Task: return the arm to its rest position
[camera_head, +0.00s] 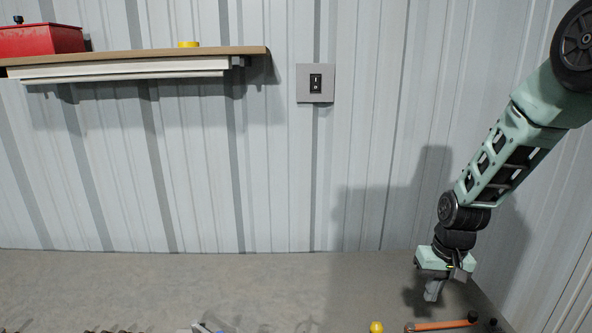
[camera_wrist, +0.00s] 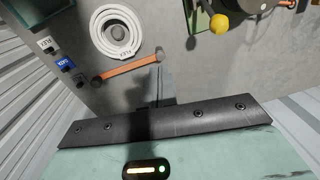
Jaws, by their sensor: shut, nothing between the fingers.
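My arm reaches in from the upper right in the head view, with its elbow high and its wrist bent down. My gripper (camera_head: 433,291) hangs over the right part of the grey bench (camera_head: 250,285), near the wall. It is shut and holds nothing. In the wrist view the shut fingers (camera_wrist: 166,88) show as a narrow grey shape pointing at the bench. No object touches the fingers.
The wrist view shows a white coil (camera_wrist: 138,42), a yellow knob (camera_wrist: 219,23) and small labelled blocks (camera_wrist: 64,63). A wall shelf (camera_head: 140,58) holds a red box (camera_head: 40,41). The bench's middle is clear.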

